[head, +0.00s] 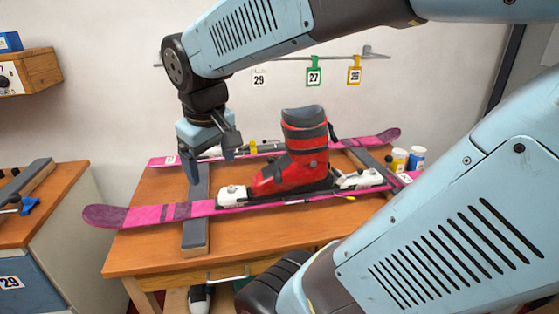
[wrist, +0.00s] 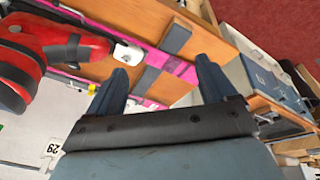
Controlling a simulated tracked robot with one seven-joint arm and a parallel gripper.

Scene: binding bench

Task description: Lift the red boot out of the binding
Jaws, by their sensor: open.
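The red boot (head: 299,158) with dark grey bands stands upright in the binding on the near pink ski. The white toe piece (head: 232,196) is at its toe and the white heel piece (head: 358,179) is behind its heel. My gripper (head: 211,170) is open and empty, above the skis to the left of the boot and apart from it. In the wrist view the boot (wrist: 45,55) is at the upper left, partly cut off by the frame edge. My fingers (wrist: 162,85) point at the bench with nothing between them.
The near pink ski (head: 130,215) and a far pink ski (head: 365,140) lie across dark supports (head: 196,230) on the wooden bench (head: 150,240). Two small jars (head: 408,159) stand at the right. Tags, including a green one (head: 313,76), hang on a wall rail. A side cabinet (head: 40,215) is at left.

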